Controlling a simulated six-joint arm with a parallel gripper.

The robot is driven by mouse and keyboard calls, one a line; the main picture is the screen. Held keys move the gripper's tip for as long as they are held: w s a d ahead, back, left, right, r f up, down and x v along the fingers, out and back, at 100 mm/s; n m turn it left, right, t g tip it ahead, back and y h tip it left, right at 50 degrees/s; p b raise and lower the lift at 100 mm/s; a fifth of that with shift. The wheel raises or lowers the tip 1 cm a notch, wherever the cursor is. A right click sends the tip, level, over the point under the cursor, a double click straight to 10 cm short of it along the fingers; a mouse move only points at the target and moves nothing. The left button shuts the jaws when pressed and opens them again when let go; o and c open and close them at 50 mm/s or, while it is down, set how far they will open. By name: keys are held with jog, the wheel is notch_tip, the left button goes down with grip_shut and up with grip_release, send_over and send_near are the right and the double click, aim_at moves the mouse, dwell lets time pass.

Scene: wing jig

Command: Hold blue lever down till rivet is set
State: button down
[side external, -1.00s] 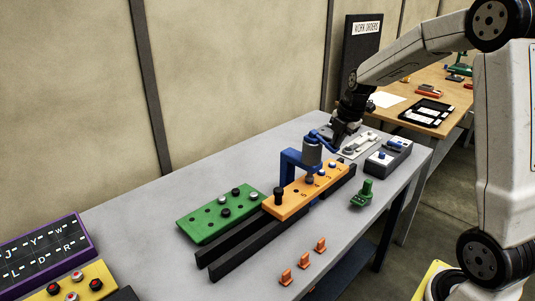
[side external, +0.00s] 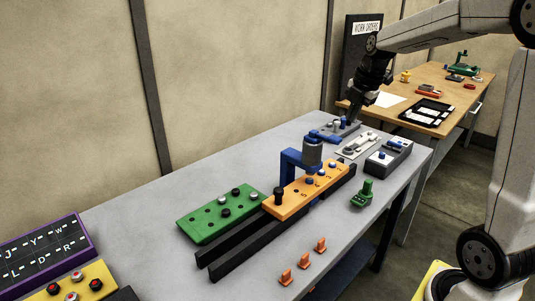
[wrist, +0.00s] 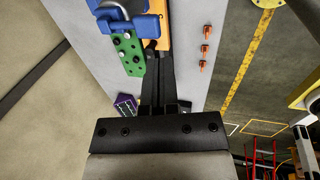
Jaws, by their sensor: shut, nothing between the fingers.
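The blue lever (side external: 326,136) reaches right from the top of a blue press frame (side external: 288,170) with a grey cylinder (side external: 312,153). It looks close to level. My gripper (side external: 354,119) is shut and empty, above and to the right of the lever's free end, apart from it. The orange plate (side external: 296,200) passes under the press on dark rails (side external: 232,262). It carries a black peg (side external: 278,195) at its near end and small blue and pale rivet heads. In the wrist view the blue press (wrist: 130,24) is at the top; the rivet's seating cannot be made out.
A green plate (side external: 215,222) with pegs lies left of the rails. Orange clips (side external: 302,262) and a green part (side external: 362,194) stand in front. A grey control box (side external: 388,156) and a pale tray (side external: 358,145) are at the right. The space around my gripper is open.

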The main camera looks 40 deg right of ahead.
jog(key=shift+v, duration=2.35)
jog(key=shift+s+f, duration=0.2)
jog(key=s+a+f+m, duration=0.4)
jog(key=a+f+m, duration=0.5)
jog(key=a+f, duration=0.1)
jog(key=s+a+f+m, duration=0.4)
jog(key=a+f+m, duration=0.5)
jog(key=a+f, duration=0.1)
jog(key=shift+f, duration=0.8)
